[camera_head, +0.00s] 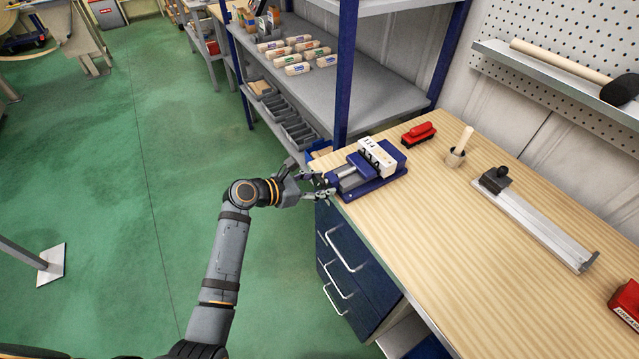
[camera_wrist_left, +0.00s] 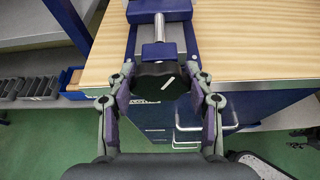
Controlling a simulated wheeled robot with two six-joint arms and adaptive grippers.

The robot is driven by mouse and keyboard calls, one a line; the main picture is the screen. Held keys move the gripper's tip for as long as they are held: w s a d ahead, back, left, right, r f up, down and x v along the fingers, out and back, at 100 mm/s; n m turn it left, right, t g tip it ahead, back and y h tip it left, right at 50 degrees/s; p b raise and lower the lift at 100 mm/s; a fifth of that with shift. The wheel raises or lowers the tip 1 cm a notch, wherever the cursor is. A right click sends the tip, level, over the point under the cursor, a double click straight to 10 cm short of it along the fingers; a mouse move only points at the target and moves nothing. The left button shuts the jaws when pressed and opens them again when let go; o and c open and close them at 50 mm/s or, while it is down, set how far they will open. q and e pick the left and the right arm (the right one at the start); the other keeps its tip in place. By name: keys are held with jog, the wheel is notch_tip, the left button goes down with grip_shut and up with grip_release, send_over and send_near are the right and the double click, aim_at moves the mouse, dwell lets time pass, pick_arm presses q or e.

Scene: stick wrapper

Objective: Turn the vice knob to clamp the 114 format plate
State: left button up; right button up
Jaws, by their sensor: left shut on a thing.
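A blue vice (camera_head: 364,188) stands at the left corner of the wooden workbench. A pale block marked 114, the format plate (camera_head: 377,157), sits on the vice at its jaws. In the left wrist view the vice's black knob (camera_wrist_left: 160,82) with a white mark is at the end of a metal screw (camera_wrist_left: 160,38). My left gripper (camera_head: 325,185) is at the knob, and in the left wrist view its fingers (camera_wrist_left: 160,86) are closed on both sides of the knob. My right gripper is in neither view.
A blue shelf post (camera_head: 346,75) rises behind the vice. Blue drawers (camera_head: 350,265) are below.

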pick_arm(q)
jog(key=shift+c, duration=1.4)
jog(key=shift+s+r+m+t+p, duration=0.1)
jog(key=shift+r+m+t+p, duration=0.25)
jog(key=shift+p, duration=0.7)
jog(key=shift+f+m+t+y, duration=0.3)
jog(key=shift+m+t+y, duration=0.1)
jog(key=shift+m, duration=0.15)
jog(key=o, duration=1.2)
